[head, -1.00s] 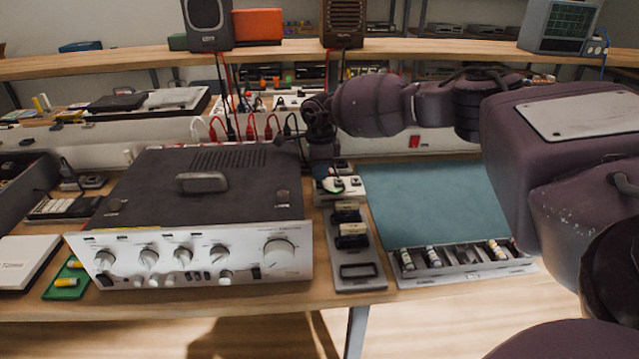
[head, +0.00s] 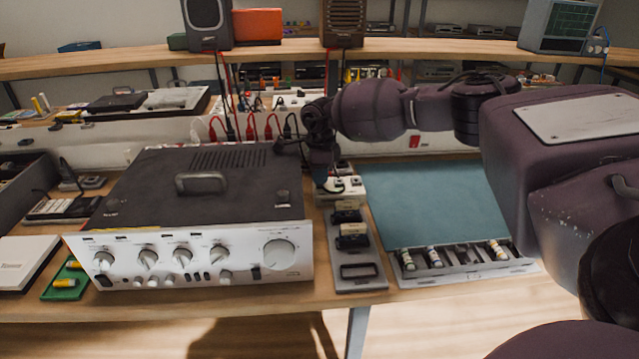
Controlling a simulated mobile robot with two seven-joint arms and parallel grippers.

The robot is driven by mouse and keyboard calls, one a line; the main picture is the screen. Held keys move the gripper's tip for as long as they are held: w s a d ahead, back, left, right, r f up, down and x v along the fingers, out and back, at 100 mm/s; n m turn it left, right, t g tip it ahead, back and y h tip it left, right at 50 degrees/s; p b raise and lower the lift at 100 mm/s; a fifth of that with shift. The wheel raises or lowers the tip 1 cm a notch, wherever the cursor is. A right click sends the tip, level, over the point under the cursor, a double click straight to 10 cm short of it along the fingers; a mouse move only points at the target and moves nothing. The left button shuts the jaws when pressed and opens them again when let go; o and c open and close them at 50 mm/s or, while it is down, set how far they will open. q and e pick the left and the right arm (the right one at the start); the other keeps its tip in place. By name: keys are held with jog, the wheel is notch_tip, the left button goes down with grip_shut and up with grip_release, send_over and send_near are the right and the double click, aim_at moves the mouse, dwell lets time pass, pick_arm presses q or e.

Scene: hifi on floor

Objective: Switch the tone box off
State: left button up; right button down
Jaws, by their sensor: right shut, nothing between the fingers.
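A small white box (head: 352,188) with dark knobs or switches on top stands on the bench behind the battery tray; it appears to be the tone box. My right gripper (head: 326,183) is shut and empty, pointing down at the box's left side. Its fingers hide part of that side. I cannot tell whether the fingertips touch the box or what position its switch is in. My left gripper is not in view.
A large silver-fronted amplifier (head: 200,262) stands just left of the gripper. A grey tray (head: 359,272) with dark cells lies in front of the box. A teal mat (head: 430,200) and a battery holder (head: 465,265) lie to the right. Red cables (head: 252,128) hang behind.

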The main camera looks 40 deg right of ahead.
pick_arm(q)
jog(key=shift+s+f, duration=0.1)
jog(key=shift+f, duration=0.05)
pick_arm(e)
jog(key=shift+s+f, duration=0.1)
jog(key=shift+f, duration=0.35)
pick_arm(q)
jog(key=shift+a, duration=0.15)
pick_arm(e)
jog(key=shift+r, duration=0.1)
jog(key=shift+r, duration=0.75)
jog(key=shift+r+p, duration=0.75)
jog(key=shift+r, duration=1)
jog(key=shift+r+p, duration=0.3)
jog(key=shift+r, duration=0.7)
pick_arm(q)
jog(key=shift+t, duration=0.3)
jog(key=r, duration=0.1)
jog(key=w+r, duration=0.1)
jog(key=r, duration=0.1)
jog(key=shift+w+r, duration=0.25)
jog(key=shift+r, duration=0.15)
